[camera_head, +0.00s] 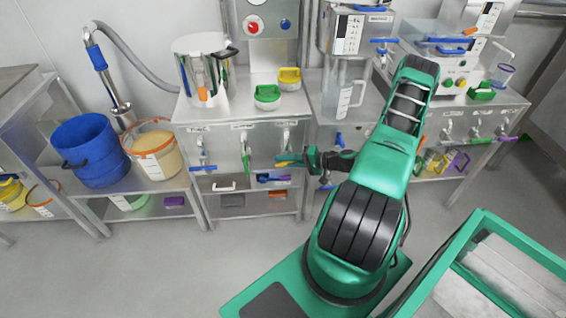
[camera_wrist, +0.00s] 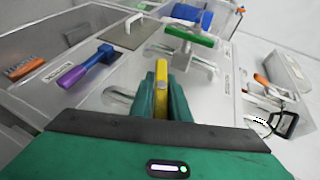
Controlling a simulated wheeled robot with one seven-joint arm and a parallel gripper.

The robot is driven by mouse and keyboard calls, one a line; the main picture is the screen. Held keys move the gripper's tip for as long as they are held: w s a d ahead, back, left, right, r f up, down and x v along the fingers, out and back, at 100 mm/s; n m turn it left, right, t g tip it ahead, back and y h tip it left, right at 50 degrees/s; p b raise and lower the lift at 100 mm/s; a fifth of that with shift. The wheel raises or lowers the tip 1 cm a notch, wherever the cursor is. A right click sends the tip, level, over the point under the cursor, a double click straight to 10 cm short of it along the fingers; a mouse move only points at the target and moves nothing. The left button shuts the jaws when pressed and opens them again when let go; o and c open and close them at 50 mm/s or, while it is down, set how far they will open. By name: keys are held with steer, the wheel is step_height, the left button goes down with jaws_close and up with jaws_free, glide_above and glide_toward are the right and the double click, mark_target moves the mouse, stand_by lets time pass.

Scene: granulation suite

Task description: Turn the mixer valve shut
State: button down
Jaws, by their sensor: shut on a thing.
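My gripper (camera_head: 302,160) reaches the front of the left steel bench and is shut on a yellow valve handle (camera_head: 284,163). In the wrist view the yellow handle (camera_wrist: 161,80) stands between the two green fingers (camera_wrist: 163,100), which touch its sides. The fingers hide its lower part. To its left in the head view are a green-handled valve (camera_head: 246,160) and a blue-handled valve (camera_head: 203,168). The green handle (camera_wrist: 190,35) lies beyond my fingers in the wrist view. The small labels are too blurred to tell which valve is the mixer's.
A purple-handled scraper (camera_wrist: 85,68) lies close by in the wrist view. A blue bucket (camera_head: 90,150) is at the left. The floor before the bench is clear.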

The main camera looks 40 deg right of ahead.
steer(key=shift+r+m+t+y, duration=0.1)
steer(key=shift+m+t+y, duration=0.5)
steer(key=shift+t+y, duration=0.55)
steer(key=shift+t, duration=0.25)
steer(key=shift+a, duration=0.1)
steer(key=c, duration=1.7)
jaws_free()
steer(key=shift+c, duration=0.2)
steer(key=shift+r, duration=0.1)
steer(key=v, duration=1)
steer(key=shift+s+d, duration=0.25)
steer(key=shift+s, duration=0.05)
